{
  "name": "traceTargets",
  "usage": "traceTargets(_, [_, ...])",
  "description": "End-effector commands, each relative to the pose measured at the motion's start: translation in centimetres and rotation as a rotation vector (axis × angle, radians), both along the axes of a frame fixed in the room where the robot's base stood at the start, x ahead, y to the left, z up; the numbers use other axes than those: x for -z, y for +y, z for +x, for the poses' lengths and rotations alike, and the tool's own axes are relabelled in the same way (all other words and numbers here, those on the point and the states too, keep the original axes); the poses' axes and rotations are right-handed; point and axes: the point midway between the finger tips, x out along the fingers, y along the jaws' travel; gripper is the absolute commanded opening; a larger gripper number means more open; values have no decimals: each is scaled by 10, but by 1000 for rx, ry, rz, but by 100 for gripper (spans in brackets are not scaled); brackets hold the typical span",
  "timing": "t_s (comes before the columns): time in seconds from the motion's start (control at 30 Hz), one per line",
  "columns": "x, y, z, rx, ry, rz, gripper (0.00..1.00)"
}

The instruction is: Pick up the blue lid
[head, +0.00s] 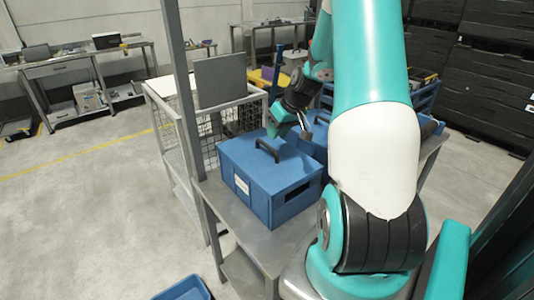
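The blue lid (245,160) lies on top of a blue box (256,205) that stands on a grey metal table. The exact height of the fingertips over the lid is hard to tell.
The metal table (225,203) has a grey upright post (183,80) at its left. A second blue box (316,140) stands behind, partly hidden by my arm. A wire-sided cart (238,118) is at the back left. A blue bin (184,289) sits low in front. Open floor lies left.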

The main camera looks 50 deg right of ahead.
Motion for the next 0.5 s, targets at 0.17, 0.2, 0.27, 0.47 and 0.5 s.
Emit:
traceTargets(0.17, [17, 2, 9, 0, 0, 0, 26])
traceTargets(0.2, [19, 2, 9, 0, 0, 0, 26])
traceTargets(0.27, [22, 3, 11, 0, 1, 0, 26])
traceTargets(0.47, [44, 8, 24, -1, 2, 2, 26])
traceTargets(0.5, [50, 8, 27, -1, 2, 2, 26])
